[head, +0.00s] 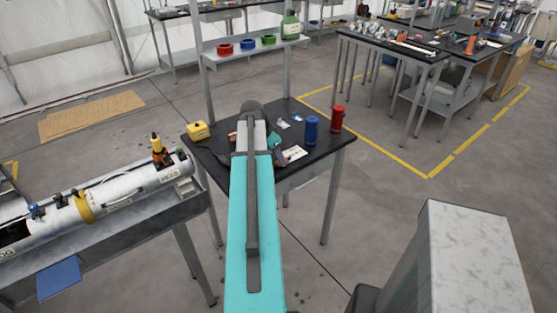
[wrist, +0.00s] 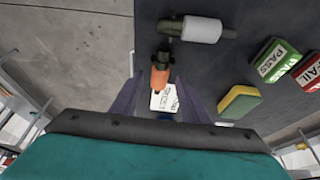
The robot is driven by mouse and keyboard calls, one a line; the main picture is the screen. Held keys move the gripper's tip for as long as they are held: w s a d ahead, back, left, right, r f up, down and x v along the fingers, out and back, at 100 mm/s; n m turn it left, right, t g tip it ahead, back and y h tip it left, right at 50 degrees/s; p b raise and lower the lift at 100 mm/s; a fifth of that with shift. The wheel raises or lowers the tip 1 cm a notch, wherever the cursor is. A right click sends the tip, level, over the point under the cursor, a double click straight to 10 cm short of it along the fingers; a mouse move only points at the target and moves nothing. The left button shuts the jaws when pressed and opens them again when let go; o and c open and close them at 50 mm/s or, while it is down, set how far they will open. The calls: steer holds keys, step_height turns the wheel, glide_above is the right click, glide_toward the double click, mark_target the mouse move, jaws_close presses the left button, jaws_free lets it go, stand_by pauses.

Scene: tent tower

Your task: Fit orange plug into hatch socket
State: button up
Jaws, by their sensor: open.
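In the wrist view an orange plug (wrist: 159,78) with a dark end lies over the dark table, near a white card (wrist: 164,101) with black lettering. My gripper (wrist: 157,84) is open, its two purple fingers on either side of the plug; I cannot tell whether they touch it. In the head view my arm hides most of this spot, and only part of my gripper (head: 279,156) shows. A white cylinder (head: 130,187) lies on a bench at left. An orange and black fitting (head: 158,155) with a yellow tip stands on it. I cannot make out a hatch socket.
The dark table (head: 330,144) also holds a yellow box (head: 198,131), a blue canister (head: 311,128) and a red canister (head: 337,118). The wrist view shows a grey-and-green cylinder (wrist: 200,29), a sponge (wrist: 240,102), and PASS (wrist: 273,60) and FAIL (wrist: 310,72) blocks. Floor separates table and bench.

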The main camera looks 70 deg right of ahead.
steer(key=b+v, duration=0.2)
steer(key=v, duration=0.8)
steer(key=shift+a, duration=0.1)
stand_by(0.6)
